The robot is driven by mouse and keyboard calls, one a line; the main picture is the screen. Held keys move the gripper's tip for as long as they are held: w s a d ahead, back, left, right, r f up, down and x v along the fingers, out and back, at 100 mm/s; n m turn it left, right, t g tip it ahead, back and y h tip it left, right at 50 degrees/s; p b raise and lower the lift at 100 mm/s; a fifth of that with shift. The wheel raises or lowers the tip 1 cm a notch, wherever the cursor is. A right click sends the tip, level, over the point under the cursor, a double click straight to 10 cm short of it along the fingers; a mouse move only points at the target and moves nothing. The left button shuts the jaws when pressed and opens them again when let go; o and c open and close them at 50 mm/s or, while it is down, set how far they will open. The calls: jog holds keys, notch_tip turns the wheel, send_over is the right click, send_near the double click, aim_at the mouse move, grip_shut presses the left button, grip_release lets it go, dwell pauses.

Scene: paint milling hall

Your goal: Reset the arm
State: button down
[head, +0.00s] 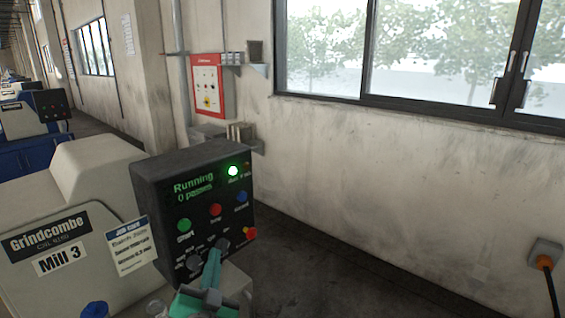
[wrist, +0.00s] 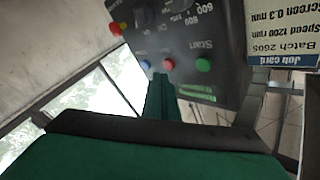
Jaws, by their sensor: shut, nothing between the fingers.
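My gripper (head: 214,254) is teal and shut, with nothing held. It is low in the head view, in front of the lower part of the black control panel (head: 155,190). In the wrist view the panel appears upside down, and my gripper (wrist: 160,82) points at it near the red button (wrist: 168,64). I cannot tell whether the fingertips touch the panel. The panel's display (head: 194,186) reads "Running" and "0 passes", and a green lamp (head: 233,171) is lit. Green, red and blue buttons and dark knobs are on its face; my gripper partly covers the lower knob area.
The cream mill (head: 60,215), marked "Mill 3", stands left of the panel with a job card (head: 132,246) on it. A red-framed wall box (head: 209,86) and a small shelf are behind. A wall with windows runs along the right. Dark floor lies between panel and wall.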

jog(key=s+d+f+n+g, duration=0.1)
jog(key=s+d+f+n, duration=0.1)
jog(key=s+d+f, duration=0.35)
jog(key=s+d+f+n, duration=0.1)
jog(key=s+d+f, duration=0.2)
jog(key=s+f, duration=0.55)
jog(key=s+d+f+n+g, duration=0.1)
jog(key=s+d+f+n, duration=0.2)
jog(key=f, duration=0.7)
jog(key=s+d+f, duration=0.1)
jog(key=s+d, duration=0.1)
jog(key=s, duration=0.6)
jog(key=s+d+f+g+h, duration=0.1)
jog(key=s+d, duration=0.2)
jog(key=s, duration=0.6)
jog(key=s+d+f+m+h, duration=0.1)
jog(key=s+d+f, duration=0.1)
jog(key=s, duration=0.6)
jog(key=shift+s+d+g, duration=0.25)
jog(key=shift+d+g, duration=0.1)
jog(key=shift+g, duration=0.05)
